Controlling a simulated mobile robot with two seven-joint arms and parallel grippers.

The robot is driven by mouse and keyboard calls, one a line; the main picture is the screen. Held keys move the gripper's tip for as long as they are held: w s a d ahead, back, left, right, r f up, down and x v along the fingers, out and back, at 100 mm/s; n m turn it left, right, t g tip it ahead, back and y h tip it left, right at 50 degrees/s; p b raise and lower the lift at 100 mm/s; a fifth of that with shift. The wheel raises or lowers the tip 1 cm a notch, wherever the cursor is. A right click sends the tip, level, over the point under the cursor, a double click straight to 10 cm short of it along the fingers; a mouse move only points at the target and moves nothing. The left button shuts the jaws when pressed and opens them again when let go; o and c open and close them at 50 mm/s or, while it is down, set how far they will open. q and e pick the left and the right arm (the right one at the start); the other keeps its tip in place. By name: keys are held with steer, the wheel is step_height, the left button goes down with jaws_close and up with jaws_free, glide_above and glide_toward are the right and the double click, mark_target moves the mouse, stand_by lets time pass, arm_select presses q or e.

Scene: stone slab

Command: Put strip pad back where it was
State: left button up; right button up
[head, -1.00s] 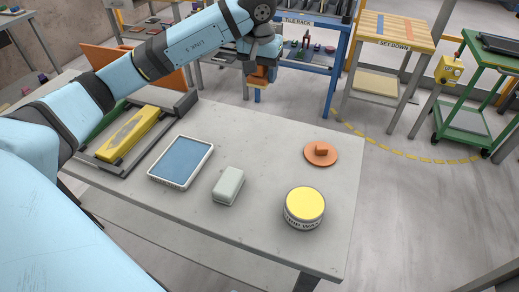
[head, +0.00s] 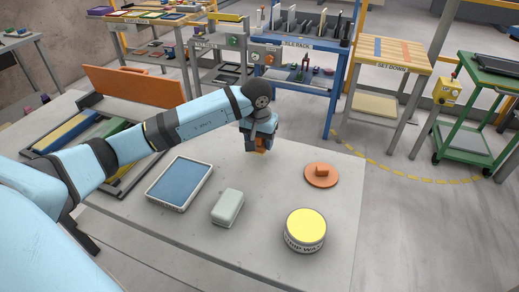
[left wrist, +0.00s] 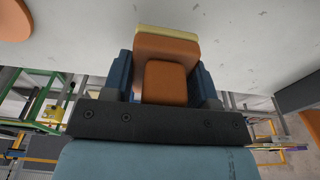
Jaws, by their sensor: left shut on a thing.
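My left gripper (head: 261,147) is shut on the strip pad, an orange block (head: 262,142) above the back part of the stone slab (head: 290,210). In the left wrist view the orange block (left wrist: 168,82) sits between the two dark blue fingers, with a pale yellow layer (left wrist: 167,31) on its far side. Whether it touches the slab is unclear. To its right lies a round orange pad (head: 321,180) with a small knob. My right gripper is not in view.
A blue-topped tray (head: 179,184), a pale grey block (head: 227,206) and a yellow-topped tin (head: 305,226) stand on the slab. At left is a dark frame with coloured bars (head: 60,133), partly behind my arm, and an orange panel (head: 135,88). The slab around the gripper is clear.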

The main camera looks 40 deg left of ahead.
mark_target(259, 150)
arm_select(q)
steer(key=shift+f, duration=1.8)
steer(key=shift+f, duration=0.2)
steer(key=o, duration=0.9)
steer(key=shift+r, duration=0.1)
steer(key=r, duration=0.4)
steer(key=s+r, duration=0.1)
steer(key=r, duration=0.7)
steer(key=shift+s+d+r, duration=0.1)
steer(key=shift+s+d, duration=0.1)
